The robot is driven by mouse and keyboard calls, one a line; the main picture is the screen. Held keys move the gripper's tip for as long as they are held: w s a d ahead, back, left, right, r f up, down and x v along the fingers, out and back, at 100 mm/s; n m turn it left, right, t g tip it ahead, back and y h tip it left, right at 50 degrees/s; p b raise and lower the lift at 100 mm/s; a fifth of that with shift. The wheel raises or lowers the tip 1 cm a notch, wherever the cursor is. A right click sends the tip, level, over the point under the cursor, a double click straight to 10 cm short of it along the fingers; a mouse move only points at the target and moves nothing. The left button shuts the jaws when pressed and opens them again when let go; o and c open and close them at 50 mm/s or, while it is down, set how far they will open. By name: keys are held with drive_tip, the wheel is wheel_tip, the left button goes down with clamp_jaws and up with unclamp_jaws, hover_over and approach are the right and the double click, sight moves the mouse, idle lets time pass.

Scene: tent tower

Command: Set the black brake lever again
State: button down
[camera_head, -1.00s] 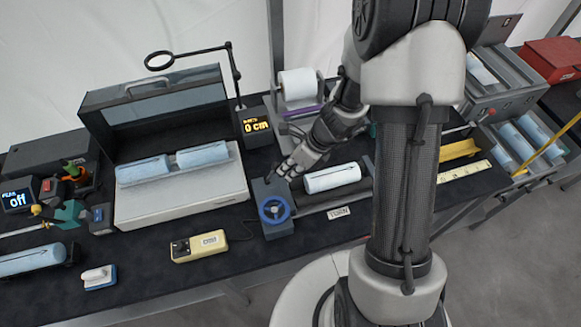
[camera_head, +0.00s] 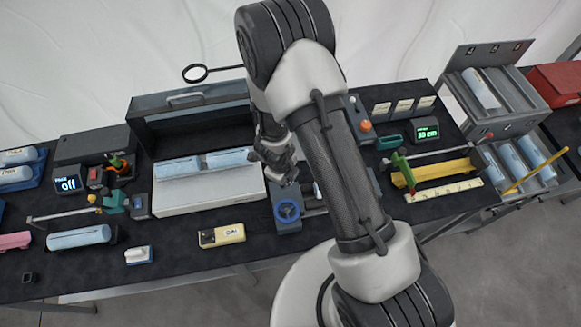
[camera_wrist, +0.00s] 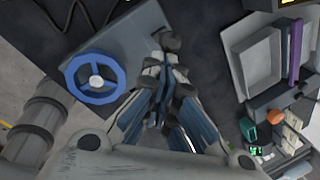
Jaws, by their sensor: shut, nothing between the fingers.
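A grey winder block (camera_head: 281,190) with a blue handwheel (camera_head: 288,210) stands at the front middle of the bench. The block (camera_wrist: 140,28) and the blue wheel (camera_wrist: 95,78) also show in the wrist view. My gripper (camera_head: 288,181) is shut and empty, pointing down close over the block's top, just behind the wheel. In the wrist view my gripper's (camera_wrist: 166,45) fingertips are together at the block's right edge. I cannot make out the black brake lever; my fingers may hide it. I cannot tell whether they touch anything.
A pale tray (camera_head: 208,193) with light-blue rolls lies left of the block. A yellow box (camera_head: 221,235) lies in front. My arm hides much right of the wheel. A green-handled slider (camera_head: 404,172), a yellow rail (camera_head: 432,172) and a ruler (camera_head: 443,191) lie further right.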

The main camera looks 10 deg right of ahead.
drive_tip(key=shift+a+h+p, duration=0.3)
drive_tip(key=shift+a+p, duration=0.5)
drive_tip(key=shift+p+v, duration=0.75)
drive_tip(key=shift+v, duration=0.05)
drive_tip(key=shift+w+d, duration=0.1)
drive_tip(key=shift+d, duration=0.1)
